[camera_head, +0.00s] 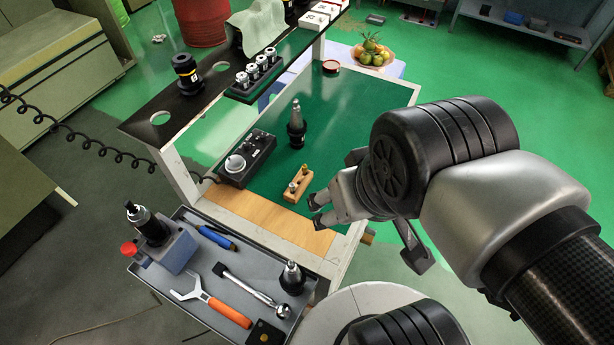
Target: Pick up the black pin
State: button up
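A small wooden block (296,190) stands on the green top of the cart (345,120). Two small pins stand up from it: one at its near left end (292,186) and one at its far right end (304,171). They are too small here for me to tell which is black. My gripper (319,209) is just right of and nearer than the block, pointing left, and does not visibly touch it. Its two dark tips seem slightly apart, but the angle hides how far it is open. I see nothing held between them.
A black control box (246,158) and an upright tapered tool holder (296,126) stand near the block. A raised dark shelf (178,100) runs behind at left. A grey tray (205,268) of tools lies in front. The cart top's right side is clear.

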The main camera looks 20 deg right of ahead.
aim_at(128, 205)
jog(key=u, duration=1.4)
jog(key=i+j+z, duration=0.15)
jog(key=j+z, duration=0.25)
jog(key=j, duration=0.4)
jog(key=j+z, duration=0.4)
jog(key=j, duration=0.45)
jog(key=i+j+z, duration=0.35)
jog(key=i+j, duration=0.1)
jog(key=i, duration=0.15)
